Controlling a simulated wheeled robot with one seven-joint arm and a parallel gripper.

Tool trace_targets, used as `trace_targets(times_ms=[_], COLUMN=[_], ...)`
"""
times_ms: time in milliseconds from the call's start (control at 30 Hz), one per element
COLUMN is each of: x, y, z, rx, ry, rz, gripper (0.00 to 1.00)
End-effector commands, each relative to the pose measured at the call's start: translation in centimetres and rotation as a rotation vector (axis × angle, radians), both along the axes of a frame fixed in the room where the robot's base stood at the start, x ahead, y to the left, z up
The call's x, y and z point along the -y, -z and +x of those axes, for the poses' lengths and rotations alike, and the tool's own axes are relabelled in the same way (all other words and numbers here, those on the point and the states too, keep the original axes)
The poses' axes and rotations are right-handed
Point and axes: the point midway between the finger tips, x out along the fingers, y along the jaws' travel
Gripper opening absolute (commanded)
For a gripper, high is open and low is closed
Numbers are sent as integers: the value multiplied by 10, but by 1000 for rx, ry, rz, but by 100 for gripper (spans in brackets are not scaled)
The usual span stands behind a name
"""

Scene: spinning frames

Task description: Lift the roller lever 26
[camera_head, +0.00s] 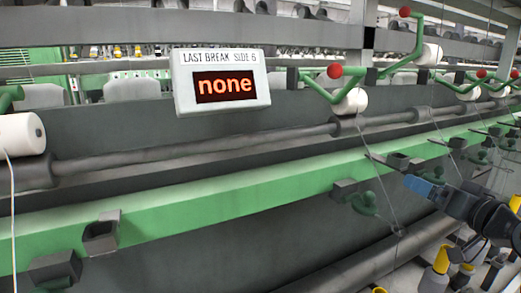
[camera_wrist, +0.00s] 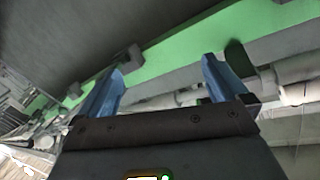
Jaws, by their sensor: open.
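Green levers with red ball knobs show in the head view. One roller lever (camera_head: 318,85) in the middle has its knob up and a white roller (camera_head: 352,101) at its lower end. Another roller lever (camera_head: 412,48) stands higher to the right, beside another white roller (camera_head: 431,54). I see no numbers on them, so I cannot tell which is 26. My gripper (camera_head: 418,185) is at the right, in front of and below the green rail, apart from these levers. In the wrist view my gripper (camera_wrist: 160,75) has its blue fingers spread with nothing held between them.
A long green rail (camera_head: 200,205) crosses the machine, with dark brackets (camera_head: 101,232) and green hooks (camera_head: 363,202) on it. A sign (camera_head: 221,82) reads "LAST BREAK SIDE 6 none". A white roller (camera_head: 22,133) is at far left. Yellow-topped bobbins (camera_head: 441,260) stand low at right.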

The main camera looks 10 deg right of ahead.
Motion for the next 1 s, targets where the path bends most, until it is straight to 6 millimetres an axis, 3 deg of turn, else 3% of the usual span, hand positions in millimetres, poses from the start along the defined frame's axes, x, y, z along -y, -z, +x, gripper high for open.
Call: trace_targets(times_ms=[33, 200, 500, 700, 1000], x=[-13, -49, -106, -138, -173], y=[24, 85, 164, 194, 201], z=[-10, -47, -138, -210, -321], rx=[-17, -51, -111, -145, -174], ry=[14, 72, 151, 178, 173], rz=[13, 28, 1, -48, -158], gripper=[100, 100, 100, 100, 100])
